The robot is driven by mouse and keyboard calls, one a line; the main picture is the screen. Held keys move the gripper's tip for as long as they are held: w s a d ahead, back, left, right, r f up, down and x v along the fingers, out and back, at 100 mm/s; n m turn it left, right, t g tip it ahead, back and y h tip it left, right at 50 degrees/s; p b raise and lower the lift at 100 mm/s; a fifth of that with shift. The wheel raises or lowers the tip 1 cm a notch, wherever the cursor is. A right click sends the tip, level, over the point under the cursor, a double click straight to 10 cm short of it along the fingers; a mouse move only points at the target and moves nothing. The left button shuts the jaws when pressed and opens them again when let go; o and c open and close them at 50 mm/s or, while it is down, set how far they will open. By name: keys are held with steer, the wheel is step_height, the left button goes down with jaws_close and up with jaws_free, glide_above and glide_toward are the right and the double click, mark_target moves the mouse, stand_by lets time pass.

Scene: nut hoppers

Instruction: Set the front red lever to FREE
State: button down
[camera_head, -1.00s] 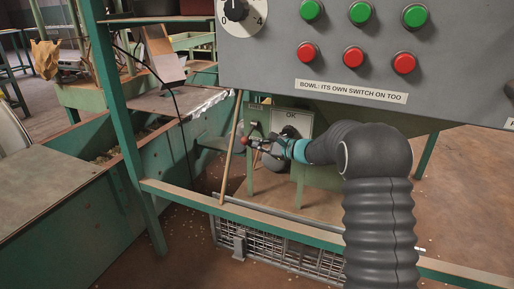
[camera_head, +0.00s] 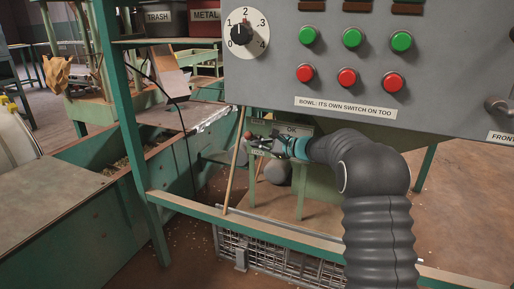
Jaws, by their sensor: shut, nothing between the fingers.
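A small dark red knob (camera_head: 248,135), which may be the end of the front red lever, shows under the panel, just left of my fingertips. The lever's arm and its setting are too small to make out. My gripper (camera_head: 257,142) is shut and empty, pointing left at the end of my dark arm. It is at or very near the knob; I cannot tell whether it touches.
A grey control panel (camera_head: 440,95) with a dial (camera_head: 245,34), green and red buttons and a switch (camera_head: 498,106) hangs above my arm. A green rail (camera_head: 270,232) crosses in front. A wooden stick (camera_head: 234,165) leans left of my gripper. Green troughs (camera_head: 95,190) stand at left.

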steer(key=shift+w+r, duration=0.15)
steer(key=shift+r, duration=0.4)
steer(key=shift+f, duration=0.15)
step_height(320, 180, down, 4)
steer(key=s+d+f+b, duration=0.1)
steer(key=d+b, duration=0.1)
steer(key=b, duration=0.2)
steer(key=w+r+p+v, duration=0.1)
steer(key=v, duration=0.8)
steer(key=shift+d+r+p, duration=0.3)
steer(key=shift+d+r, duration=0.1)
steer(key=shift+d, duration=0.25)
steer(key=shift+w, duration=0.1)
